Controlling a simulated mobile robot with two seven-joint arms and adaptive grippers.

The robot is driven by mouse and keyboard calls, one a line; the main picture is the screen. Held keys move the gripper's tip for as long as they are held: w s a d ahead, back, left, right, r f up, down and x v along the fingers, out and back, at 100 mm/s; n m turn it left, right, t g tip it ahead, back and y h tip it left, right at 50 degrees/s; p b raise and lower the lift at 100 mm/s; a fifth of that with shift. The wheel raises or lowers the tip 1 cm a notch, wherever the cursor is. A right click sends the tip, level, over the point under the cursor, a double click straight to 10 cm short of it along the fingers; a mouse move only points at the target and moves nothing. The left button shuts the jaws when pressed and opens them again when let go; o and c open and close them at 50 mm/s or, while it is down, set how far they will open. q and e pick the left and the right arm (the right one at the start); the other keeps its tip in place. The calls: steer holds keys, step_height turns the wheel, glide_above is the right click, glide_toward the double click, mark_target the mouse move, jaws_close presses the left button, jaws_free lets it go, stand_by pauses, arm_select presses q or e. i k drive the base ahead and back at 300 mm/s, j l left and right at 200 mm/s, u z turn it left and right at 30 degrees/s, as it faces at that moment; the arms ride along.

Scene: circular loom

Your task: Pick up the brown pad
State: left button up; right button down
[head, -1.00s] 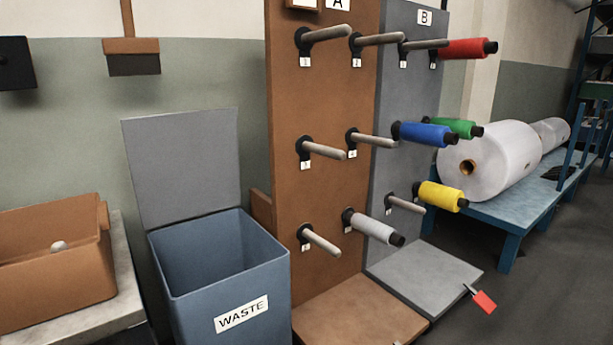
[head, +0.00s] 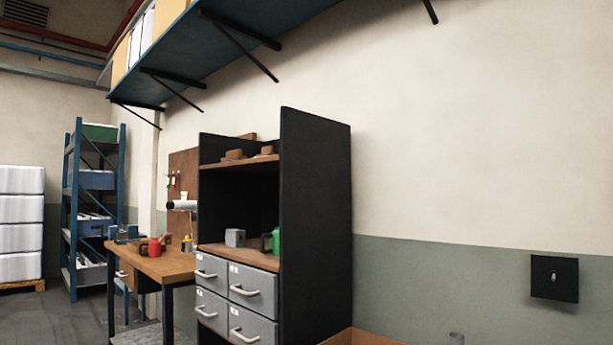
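Neither of my grippers shows in the head view. Two small brown objects, a left one (head: 233,155) and a right one (head: 266,151), lie on the upper wooden shelf of a black cabinet (head: 316,215). They are too small to tell whether either is the brown pad. Another small brown object (head: 164,239) lies on the wooden workbench (head: 168,264), beside a red can.
The cabinet's lower shelf holds a grey block (head: 235,237) and a green can (head: 271,241), above grey drawers (head: 252,288). A blue rack (head: 90,215) stands at the left. A blue wall shelf (head: 215,45) hangs overhead. Open floor shows at lower left.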

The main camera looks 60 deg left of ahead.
mark_target(267, 151)
steer(key=u, duration=2.25)
